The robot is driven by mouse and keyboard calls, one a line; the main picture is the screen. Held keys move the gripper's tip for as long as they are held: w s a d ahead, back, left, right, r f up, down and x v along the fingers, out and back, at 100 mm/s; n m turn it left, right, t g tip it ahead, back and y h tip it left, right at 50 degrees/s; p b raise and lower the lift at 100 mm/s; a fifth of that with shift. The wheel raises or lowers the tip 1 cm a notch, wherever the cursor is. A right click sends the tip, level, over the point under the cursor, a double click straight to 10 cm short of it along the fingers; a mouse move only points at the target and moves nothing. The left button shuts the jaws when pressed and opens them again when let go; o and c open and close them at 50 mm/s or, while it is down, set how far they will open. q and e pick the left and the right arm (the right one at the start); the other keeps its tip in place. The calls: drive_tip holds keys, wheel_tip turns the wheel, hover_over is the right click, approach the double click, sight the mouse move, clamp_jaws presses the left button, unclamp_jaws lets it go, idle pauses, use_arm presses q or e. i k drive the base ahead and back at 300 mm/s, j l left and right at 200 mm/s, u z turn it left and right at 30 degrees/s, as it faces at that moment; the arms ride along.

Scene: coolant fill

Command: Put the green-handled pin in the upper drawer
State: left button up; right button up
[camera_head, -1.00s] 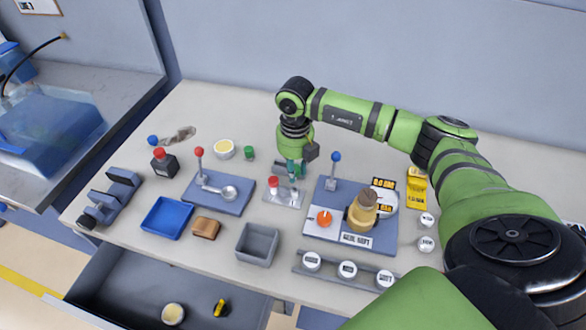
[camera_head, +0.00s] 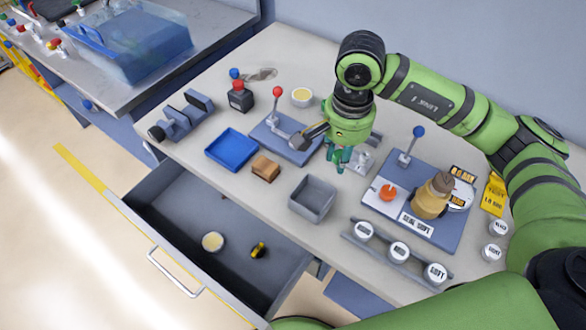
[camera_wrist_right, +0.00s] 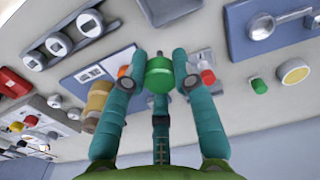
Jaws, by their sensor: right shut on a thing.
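My right gripper (camera_head: 341,158) is above the table, fingers pointing down. In the right wrist view its teal fingers (camera_wrist_right: 160,58) are shut on the green-handled pin (camera_wrist_right: 159,76), whose green handle shows between the fingertips. The pin's shaft is hard to make out, and in the head view the fingers mostly hide the pin. The upper drawer (camera_head: 175,205) is pulled open below the table's front edge, to the left of and below the gripper. My left gripper is not in view.
Inside the drawer are a round pale-yellow pot (camera_head: 212,241) and a small yellow-black item (camera_head: 258,250), with bare floor around them. A grey bin (camera_head: 312,199), a brown block (camera_head: 265,168) and a blue tray (camera_head: 231,149) stand between gripper and drawer.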

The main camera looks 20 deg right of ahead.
sight(174, 214)
drive_tip(key=i+j, duration=0.1)
drive_tip(key=j, duration=0.25)
drive_tip(key=i+j, duration=0.1)
drive_tip(key=j, duration=0.25)
drive_tip(key=i+j, duration=0.1)
drive_tip(key=j, duration=0.25)
drive_tip(key=i+j, duration=0.1)
drive_tip(key=j, duration=0.25)
drive_tip(key=i+j+u, duration=0.1)
drive_tip(key=j, duration=0.25)
